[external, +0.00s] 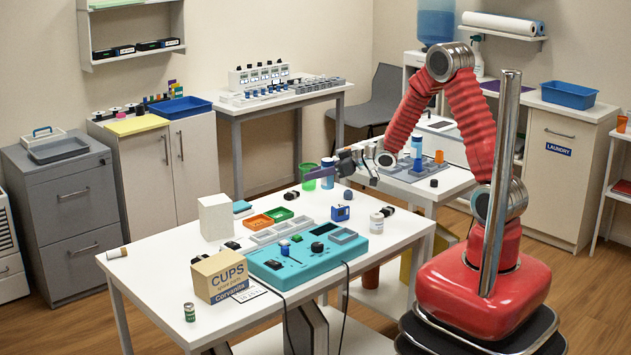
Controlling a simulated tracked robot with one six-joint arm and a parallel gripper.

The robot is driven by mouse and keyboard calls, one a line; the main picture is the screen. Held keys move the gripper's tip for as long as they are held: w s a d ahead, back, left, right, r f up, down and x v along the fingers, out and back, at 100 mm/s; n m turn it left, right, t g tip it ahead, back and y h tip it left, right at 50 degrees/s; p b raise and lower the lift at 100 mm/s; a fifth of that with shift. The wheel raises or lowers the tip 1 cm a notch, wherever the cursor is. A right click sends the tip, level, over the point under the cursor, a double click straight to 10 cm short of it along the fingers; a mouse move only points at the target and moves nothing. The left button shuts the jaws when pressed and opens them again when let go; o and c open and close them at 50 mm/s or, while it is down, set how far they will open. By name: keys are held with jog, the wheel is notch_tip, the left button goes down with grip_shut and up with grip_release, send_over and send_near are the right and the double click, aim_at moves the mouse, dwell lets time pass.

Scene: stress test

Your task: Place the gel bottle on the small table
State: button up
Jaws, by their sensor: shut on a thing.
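My gripper (322,172) is above the far edge of the front white table, at the end of my red arm, and points left. It appears shut on a small pale bottle with a blue cap (327,182), likely the gel bottle; the fingers hide its middle. A green cup-like thing (309,184) shows right beside the fingertips. The front white table (165,285) and a second white table (430,190) behind it at the right are in view; I cannot tell which is the small table.
The front table carries a teal control box (300,262), a cardboard CUPS box (222,277), a white block (215,217), coloured trays and a white dark-capped jar (377,223). The second table holds grey trays and another blue-capped bottle (416,146). The front table's left side is mostly clear.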

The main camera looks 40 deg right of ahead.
jog(key=shift+r, duration=0.65)
dwell(0.3)
jog(key=s+d+r+m+t+h, duration=0.1)
jog(key=s+d+r+m+h, duration=0.2)
jog(key=s+d+m+h, duration=0.1)
jog(key=d+m+h, duration=0.1)
jog(key=d+h, duration=0.1)
jog(key=d, duration=0.1)
jog(key=shift+s+t, duration=0.25)
jog(key=shift+t, duration=0.05)
jog(key=shift+d, duration=0.1)
dwell(0.3)
